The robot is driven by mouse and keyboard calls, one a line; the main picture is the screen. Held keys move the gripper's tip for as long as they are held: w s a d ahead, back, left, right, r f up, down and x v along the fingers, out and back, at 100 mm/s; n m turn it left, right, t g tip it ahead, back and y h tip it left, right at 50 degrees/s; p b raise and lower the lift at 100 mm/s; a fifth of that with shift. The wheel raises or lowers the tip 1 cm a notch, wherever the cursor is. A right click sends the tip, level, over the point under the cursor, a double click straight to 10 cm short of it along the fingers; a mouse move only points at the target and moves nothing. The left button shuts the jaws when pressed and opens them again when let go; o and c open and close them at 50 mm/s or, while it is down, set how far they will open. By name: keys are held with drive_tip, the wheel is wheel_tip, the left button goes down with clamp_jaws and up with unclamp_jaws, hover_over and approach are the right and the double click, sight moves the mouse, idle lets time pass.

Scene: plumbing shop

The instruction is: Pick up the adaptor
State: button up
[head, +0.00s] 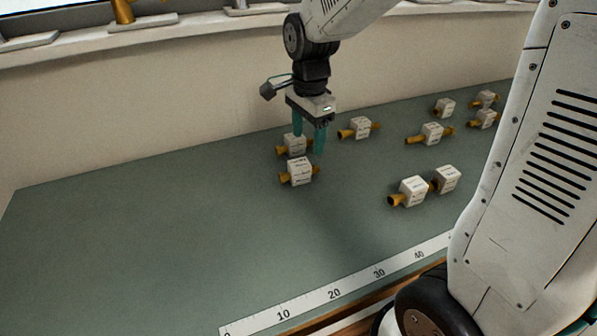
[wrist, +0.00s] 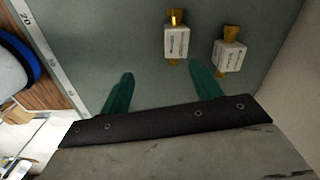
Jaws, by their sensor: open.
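Several similar white blocks with brass ends lie on the green bench top; I cannot tell which is the adaptor. My gripper (head: 308,142) points down, open and empty, its two teal fingers above the bench near two of these blocks. The rear block (head: 292,145) is partly hidden by the left finger in the head view. The front block (head: 299,172) lies just nearer the camera. Neither is between the fingers.
More blocks lie to the right, including a close pair (head: 412,190). A white ruler strip (head: 334,293) runs along the front edge of the green bench top (head: 130,240), which is clear on the left. A pale wall (head: 150,115) stands behind.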

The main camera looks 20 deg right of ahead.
sight(299, 163)
drive_tip(key=w+f, duration=0.1)
drive_tip(key=w+f+m, duration=0.2)
drive_tip(key=shift+w+a+f, duration=0.1)
drive_tip(key=shift+a, duration=0.2)
drive_tip(key=shift+m, duration=0.3)
wheel_tip(299, 163, down, 8)
drive_tip(key=shift+a+r, duration=0.1)
drive_tip(key=shift+c, duration=0.3)
drive_tip(key=c, duration=1.1)
